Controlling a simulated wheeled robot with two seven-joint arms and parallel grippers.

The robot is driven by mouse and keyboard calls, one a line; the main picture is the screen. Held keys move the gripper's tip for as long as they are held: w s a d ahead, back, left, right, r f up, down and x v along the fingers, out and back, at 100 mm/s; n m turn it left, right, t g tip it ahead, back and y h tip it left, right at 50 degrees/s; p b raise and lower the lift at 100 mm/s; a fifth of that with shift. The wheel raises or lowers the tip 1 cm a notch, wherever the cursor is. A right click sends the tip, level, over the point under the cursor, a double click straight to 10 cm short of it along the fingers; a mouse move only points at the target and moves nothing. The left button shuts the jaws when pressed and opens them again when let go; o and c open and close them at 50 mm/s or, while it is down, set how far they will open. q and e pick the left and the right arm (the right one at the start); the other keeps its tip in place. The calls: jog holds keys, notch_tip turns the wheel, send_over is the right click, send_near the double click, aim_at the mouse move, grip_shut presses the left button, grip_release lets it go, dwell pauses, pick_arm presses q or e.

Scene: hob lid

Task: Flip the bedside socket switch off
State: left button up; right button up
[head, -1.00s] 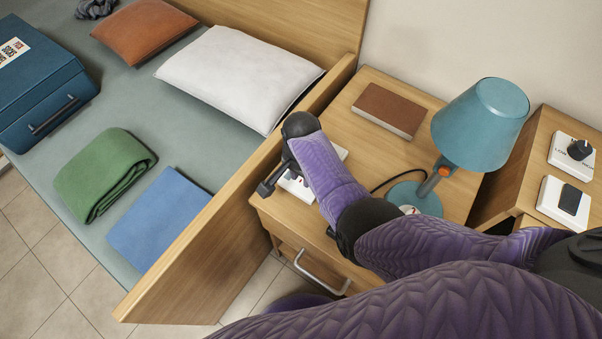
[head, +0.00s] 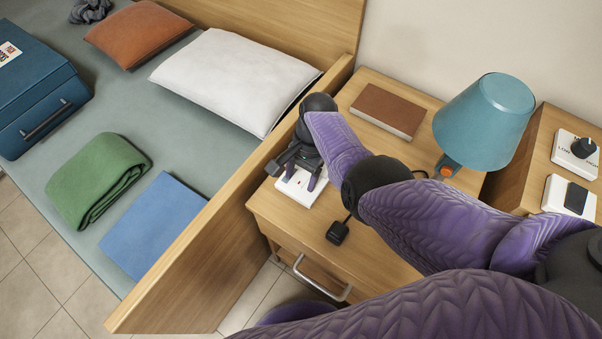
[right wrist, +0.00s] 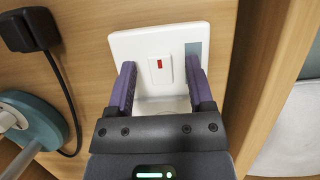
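The white socket plate (head: 303,192) lies on the bedside table top, near its left edge beside the bed. In the right wrist view the socket plate (right wrist: 128,45) fills the space ahead of the fingers. Its small white rocker switch (right wrist: 160,70) carries a red mark, and a grey patch shows at its upper right. My right gripper (head: 300,178) is over the plate; in the wrist view the gripper (right wrist: 162,88) has its two purple fingers apart, one on each side of the switch, with nothing between them. Whether the fingertips touch the plate I cannot tell. My left gripper is out of view.
A black plug (head: 338,232) with a cord lies near the table's front edge. A teal lamp (head: 484,122) and a brown book (head: 388,110) stand behind my arm. The wooden bed side (head: 215,250) rises just left of the plate. More switch plates (head: 575,152) sit far right.

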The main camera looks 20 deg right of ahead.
jog(key=p+v, duration=0.5)
jog(key=v, duration=0.5)
